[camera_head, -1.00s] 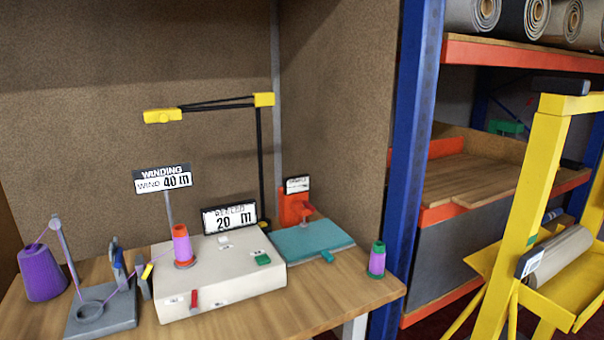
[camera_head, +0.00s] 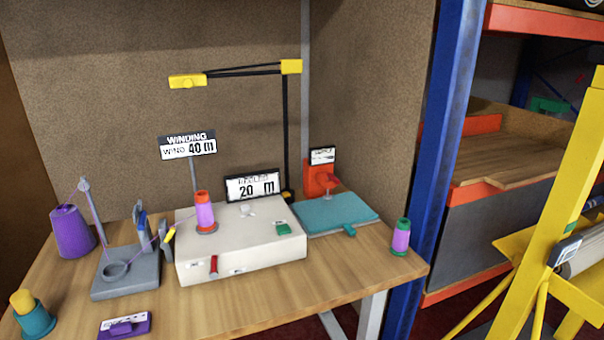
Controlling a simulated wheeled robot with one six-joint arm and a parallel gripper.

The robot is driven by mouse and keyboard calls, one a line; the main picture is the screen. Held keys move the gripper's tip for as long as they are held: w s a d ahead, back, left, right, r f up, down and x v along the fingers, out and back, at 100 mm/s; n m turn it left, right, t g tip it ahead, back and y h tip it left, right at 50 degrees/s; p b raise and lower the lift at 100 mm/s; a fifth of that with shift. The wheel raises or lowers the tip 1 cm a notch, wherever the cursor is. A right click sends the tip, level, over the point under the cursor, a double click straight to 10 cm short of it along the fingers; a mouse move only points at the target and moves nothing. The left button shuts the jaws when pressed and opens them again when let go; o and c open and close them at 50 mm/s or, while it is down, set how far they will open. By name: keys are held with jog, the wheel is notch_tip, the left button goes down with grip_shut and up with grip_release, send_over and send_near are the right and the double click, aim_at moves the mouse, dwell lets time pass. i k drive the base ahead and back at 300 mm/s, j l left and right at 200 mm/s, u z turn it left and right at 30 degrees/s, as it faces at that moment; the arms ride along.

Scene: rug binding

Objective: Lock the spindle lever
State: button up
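A cream winding machine (camera_head: 240,250) stands on the wooden bench. A small red lever (camera_head: 214,266) hangs upright on its front face, beside small labels too small to read. A spool with purple thread and orange ends (camera_head: 205,212) stands upright on the machine's left part. A green button or switch (camera_head: 283,228) is on the top right. Which part is the spindle lever is not labelled legibly; the red lever is the only clear lever. My gripper is not in view.
A grey thread stand (camera_head: 125,272) and purple cone (camera_head: 73,232) are left of the machine. A teal board (camera_head: 335,214) and a purple-green spool (camera_head: 401,237) are right. A purple labelled block (camera_head: 125,325) lies in front. A yellow trolley (camera_head: 560,220) stands right of the bench.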

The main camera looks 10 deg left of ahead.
aim_at(214, 264)
jog(key=i+j, duration=0.15)
jog(key=j, duration=0.2)
jog(key=i+j, duration=0.15)
jog(key=j, duration=0.25)
jog(key=i+j, duration=0.2)
jog(key=j, duration=0.15)
jog(key=i+j+z, duration=0.1)
jog(key=j, duration=0.25)
